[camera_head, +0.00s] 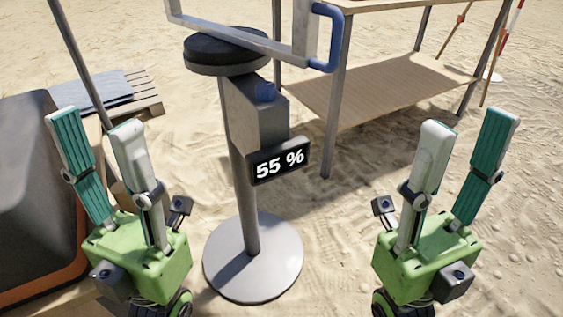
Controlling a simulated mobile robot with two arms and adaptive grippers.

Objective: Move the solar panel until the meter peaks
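The post stands upright on a round grey base (253,268). Above the meter is a dark round turntable (222,52) with a light grey frame (245,38) across it. A blue handle (333,38) sits at the frame's right end. The solar panel's face is not visible; the frame runs out of the top of the view. My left gripper (95,120) is open and empty, left of the post. My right gripper (470,120) is open and empty, right of the post, below and right of the handle. Neither touches the stand.
A wooden table with a lower shelf (375,85) stands behind and to the right of the post. A dark case with an orange edge (35,190) fills the left side. A pallet with a blue-grey sheet (92,92) lies behind it. Open sand surrounds the base.

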